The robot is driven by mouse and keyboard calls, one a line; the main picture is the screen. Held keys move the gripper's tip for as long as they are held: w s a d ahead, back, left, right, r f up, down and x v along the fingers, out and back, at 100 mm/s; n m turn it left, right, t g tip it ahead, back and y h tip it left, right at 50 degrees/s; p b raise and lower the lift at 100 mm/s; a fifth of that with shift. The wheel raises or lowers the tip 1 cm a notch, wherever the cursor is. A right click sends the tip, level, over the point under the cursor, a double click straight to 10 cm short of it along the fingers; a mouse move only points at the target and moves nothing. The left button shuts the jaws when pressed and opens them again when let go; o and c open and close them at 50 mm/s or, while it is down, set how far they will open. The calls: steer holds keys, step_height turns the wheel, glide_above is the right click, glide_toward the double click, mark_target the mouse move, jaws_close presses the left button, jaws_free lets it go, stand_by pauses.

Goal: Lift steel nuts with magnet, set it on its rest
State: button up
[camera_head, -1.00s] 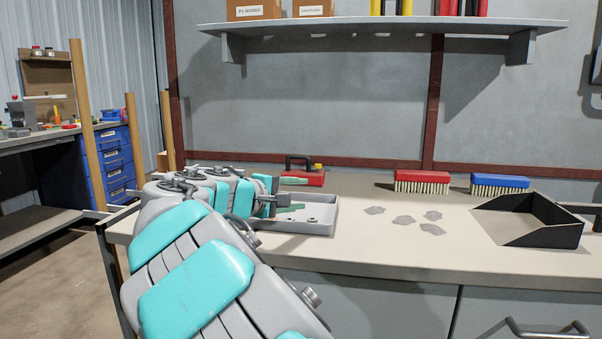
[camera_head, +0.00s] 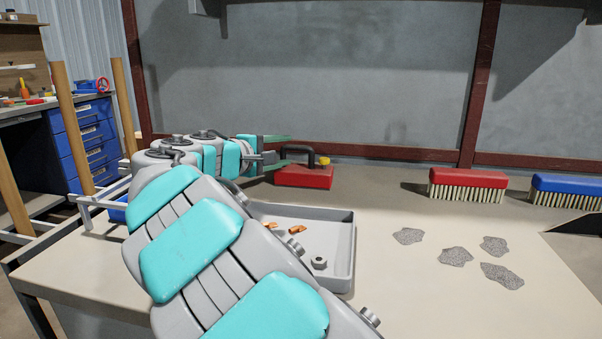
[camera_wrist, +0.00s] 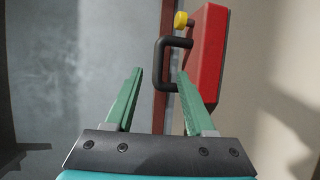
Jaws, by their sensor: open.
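The magnet (camera_head: 305,176) is a red block with a black handle and a yellow knob, at the back of the bench. In the wrist view the magnet (camera_wrist: 208,55) appears beyond my fingertips, on the right. My gripper (camera_head: 283,150) is open and empty at the magnet's left. In the wrist view the black handle's bar lies between the lines of my gripper's (camera_wrist: 160,72) green fingers, nearer the right one. Contact cannot be told. A steel nut (camera_head: 319,262) sits in the grey tray (camera_head: 342,232) with orange copper bits (camera_head: 297,229); my arm hides part of the tray.
Several grey flat patches (camera_head: 455,257) lie on the bench right of the tray. A red brush (camera_head: 467,180) and a blue brush (camera_head: 566,184) stand at the back right. The wall rises close behind the bench. A black-edged tray (camera_head: 580,225) shows at the right edge.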

mark_target(296, 148)
steer(key=x, duration=0.6)
steer(key=shift+s+d+r+p, duration=0.1)
steer(key=shift+s+d+p, duration=0.05)
steer(key=shift+d+p, duration=0.15)
jaws_close()
stand_by(1.1)
